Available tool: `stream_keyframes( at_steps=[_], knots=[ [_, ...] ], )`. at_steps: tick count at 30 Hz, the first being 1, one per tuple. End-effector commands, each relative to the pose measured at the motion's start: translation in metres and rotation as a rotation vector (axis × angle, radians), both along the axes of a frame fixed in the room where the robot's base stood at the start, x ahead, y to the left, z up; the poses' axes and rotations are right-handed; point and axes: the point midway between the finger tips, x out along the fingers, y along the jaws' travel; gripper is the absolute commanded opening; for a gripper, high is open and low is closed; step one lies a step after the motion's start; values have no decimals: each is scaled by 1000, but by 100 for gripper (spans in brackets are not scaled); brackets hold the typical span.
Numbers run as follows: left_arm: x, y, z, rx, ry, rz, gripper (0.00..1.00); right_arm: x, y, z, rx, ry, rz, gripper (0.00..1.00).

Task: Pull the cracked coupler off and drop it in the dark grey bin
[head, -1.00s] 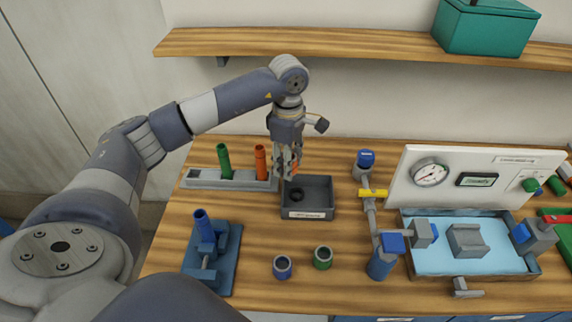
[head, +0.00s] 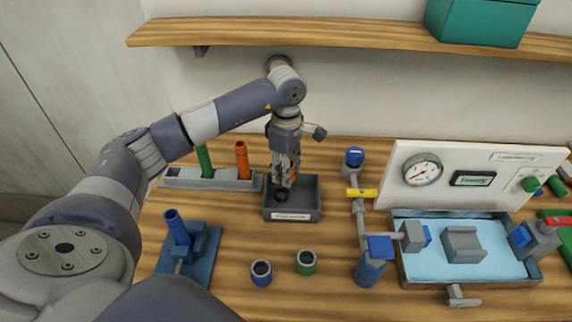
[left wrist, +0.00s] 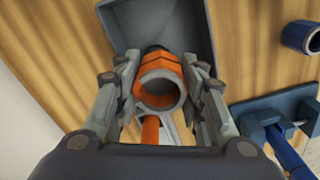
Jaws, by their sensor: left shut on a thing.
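My left gripper (head: 285,176) points down over the dark grey bin (head: 300,216) and is shut on an orange coupler (left wrist: 160,82). In the left wrist view the coupler is a short ring with its open end facing the camera, between both fingers. No crack can be made out on it. In the head view the fingers mostly hide it, and the fingertips are at or just above the bin's opening. A dark ring (head: 281,195) lies inside the bin. My right gripper is not in view.
A grey rack (head: 215,180) with a green tube (head: 204,161) and an orange tube (head: 242,160) stands left of the bin. A blue fixture (head: 187,254), a blue ring (head: 261,273) and a green ring (head: 305,262) are in front. Piping and a gauge panel (head: 466,180) stand right.

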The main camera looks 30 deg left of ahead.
Motion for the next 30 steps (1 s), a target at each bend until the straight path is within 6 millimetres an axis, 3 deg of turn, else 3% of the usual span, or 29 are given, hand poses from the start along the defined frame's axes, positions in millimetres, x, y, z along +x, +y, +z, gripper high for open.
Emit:
stream_keyframes(
  at_steps=[8, 9, 11, 23, 30],
  knots=[
    [0, 0, -2, 0, -1, 0, 0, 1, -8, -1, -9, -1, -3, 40],
    [0, 0, -2, 0, -1, 0, 46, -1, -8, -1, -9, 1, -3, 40],
    [0, 0, -2, 0, -1, 0, 60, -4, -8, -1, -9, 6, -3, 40],
    [1, 0, 1, 0, -2, 0, 60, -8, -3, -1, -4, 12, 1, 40],
    [2, 0, 39, 0, -6, -1, 60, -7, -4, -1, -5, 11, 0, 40]
  ],
)
